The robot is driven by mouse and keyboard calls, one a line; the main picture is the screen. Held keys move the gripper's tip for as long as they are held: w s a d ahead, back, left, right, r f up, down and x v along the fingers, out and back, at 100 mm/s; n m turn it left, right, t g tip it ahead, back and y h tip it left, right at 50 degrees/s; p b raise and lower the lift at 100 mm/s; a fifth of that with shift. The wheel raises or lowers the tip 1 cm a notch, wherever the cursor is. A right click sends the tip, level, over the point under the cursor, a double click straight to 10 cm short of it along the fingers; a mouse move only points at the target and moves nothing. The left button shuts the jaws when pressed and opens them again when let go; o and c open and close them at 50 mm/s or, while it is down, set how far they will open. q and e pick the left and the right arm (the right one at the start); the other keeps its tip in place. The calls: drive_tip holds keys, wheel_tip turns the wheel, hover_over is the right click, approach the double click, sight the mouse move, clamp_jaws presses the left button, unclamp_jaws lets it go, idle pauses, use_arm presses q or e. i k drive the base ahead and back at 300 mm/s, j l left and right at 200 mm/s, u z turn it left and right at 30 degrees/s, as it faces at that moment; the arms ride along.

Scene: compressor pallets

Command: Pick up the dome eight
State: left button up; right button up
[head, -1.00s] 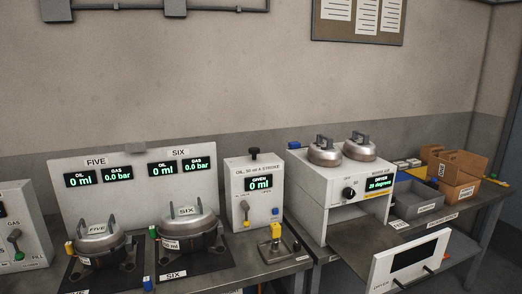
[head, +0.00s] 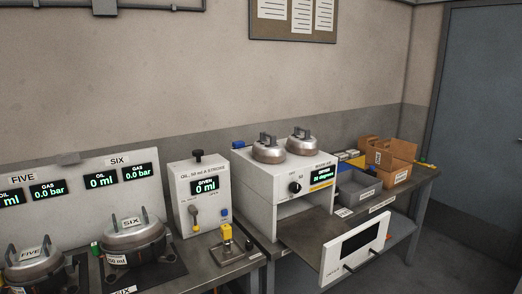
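Two metal domes with dark handles sit on top of the white dryer box. The front one (head: 268,149) is at the left and the back one (head: 302,141) is at the right. I cannot read a number on either. Two similar domed lids rest on pots on the bench, one labelled FIVE (head: 34,262) and one labelled SIX (head: 133,232). No dome labelled eight can be read. Neither of my grippers is in view.
The dryer (head: 260,196) has its front door (head: 355,250) lowered in front of it. A white oil unit (head: 194,178) stands left of the dryer. A grey tray (head: 359,192) and cardboard boxes (head: 392,160) stand at the right. Open floor lies before the door (head: 478,120).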

sight(272, 151)
drive_tip(key=i+l, duration=0.35)
drive_tip(key=l, duration=0.15)
drive_tip(key=i+l, duration=0.3)
drive_tip(key=l, duration=0.2)
drive_tip(key=i+l, duration=0.35)
drive_tip(key=l, duration=0.15)
drive_tip(key=u, duration=1.35)
